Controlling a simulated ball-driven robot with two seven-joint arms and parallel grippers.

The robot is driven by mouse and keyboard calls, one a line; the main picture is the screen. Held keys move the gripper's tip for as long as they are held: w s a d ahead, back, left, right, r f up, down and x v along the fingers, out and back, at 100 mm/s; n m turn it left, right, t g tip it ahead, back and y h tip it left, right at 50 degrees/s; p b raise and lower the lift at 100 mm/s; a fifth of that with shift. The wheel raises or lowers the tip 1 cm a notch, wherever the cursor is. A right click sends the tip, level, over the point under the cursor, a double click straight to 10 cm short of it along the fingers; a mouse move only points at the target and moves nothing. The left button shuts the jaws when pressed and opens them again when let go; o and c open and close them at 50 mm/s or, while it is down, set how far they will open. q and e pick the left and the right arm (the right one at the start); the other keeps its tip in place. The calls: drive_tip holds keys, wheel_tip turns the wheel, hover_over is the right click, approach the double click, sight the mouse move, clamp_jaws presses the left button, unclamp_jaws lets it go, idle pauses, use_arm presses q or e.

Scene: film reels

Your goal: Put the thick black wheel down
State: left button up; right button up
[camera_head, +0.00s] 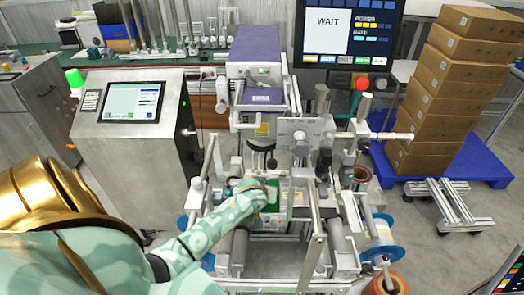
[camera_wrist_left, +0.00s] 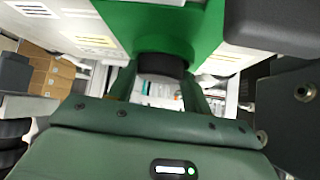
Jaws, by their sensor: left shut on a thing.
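My left arm reaches in from the lower left of the head view, and its pale green gripper (camera_head: 268,192) is low in the middle of the machine. In the left wrist view, my left gripper (camera_wrist_left: 164,88) is shut on a thick black wheel (camera_wrist_left: 162,64), whose dark rounded edge shows between the dark green fingers. The rest of the wheel is hidden by the fingers and the gripper body. I cannot make out the wheel in the head view, nor tell whether it touches anything beneath. My right gripper is not in view.
Metal posts and rollers (camera_head: 240,248) of the machine crowd around the gripper. Blue-flanged reels (camera_head: 383,254) sit at its sides. A bright green surface (camera_wrist_left: 205,30) lies close by in the wrist view. Stacked cardboard boxes (camera_head: 450,90) stand on a blue pallet (camera_head: 485,168) at right.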

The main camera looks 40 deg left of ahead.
use_arm(q)
drive_tip(key=shift+s+d+f, duration=0.15)
drive_tip(key=shift+s+f, duration=0.15)
drive_tip(key=shift+f, duration=0.2)
drive_tip(key=o, duration=1)
drive_tip(key=shift+f, duration=0.15)
drive_tip(key=shift+o, duration=0.2)
drive_tip(key=shift+r, duration=0.35)
drive_tip(key=shift+o, duration=0.2)
drive_tip(key=p+v, duration=0.3)
drive_tip(key=v, duration=0.9)
drive_tip(key=shift+w+r+p, duration=0.25)
drive_tip(key=shift+r+p, duration=0.15)
drive_tip(key=shift+r, duration=0.05)
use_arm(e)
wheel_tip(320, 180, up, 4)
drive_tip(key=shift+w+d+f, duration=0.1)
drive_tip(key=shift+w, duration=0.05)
